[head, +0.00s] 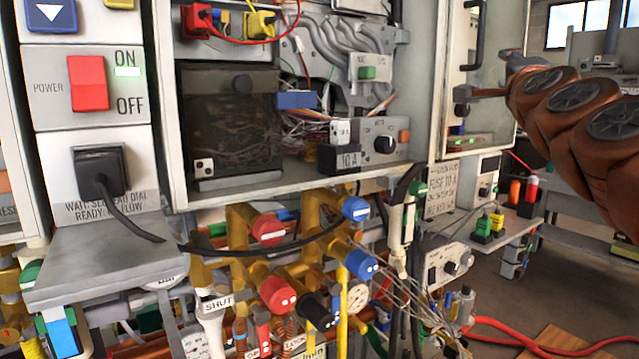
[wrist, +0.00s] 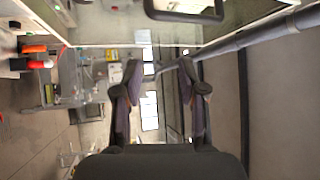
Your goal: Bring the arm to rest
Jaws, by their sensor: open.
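My arm (head: 575,110), with orange-brown links, is at the right of the head view, beside the open cabinet door (head: 452,40). Its near links cover part of the room behind. My gripper (wrist: 160,85) shows in the wrist view with its two dark fingers spread apart and nothing between them. In the head view the gripper is at the far end of the arm and its fingers are hard to make out. A pale panel with a dark handle (wrist: 184,12) crosses the top of the wrist view, close beyond the fingertips.
The open heater cabinet (head: 290,110) holds wiring and a dark panel. Below it are yellow pipes with red valve caps (head: 277,294) and blue ones (head: 361,264). A red switch (head: 88,83) is at the left. The floor at right (head: 560,290) is mostly clear, with a red hose.

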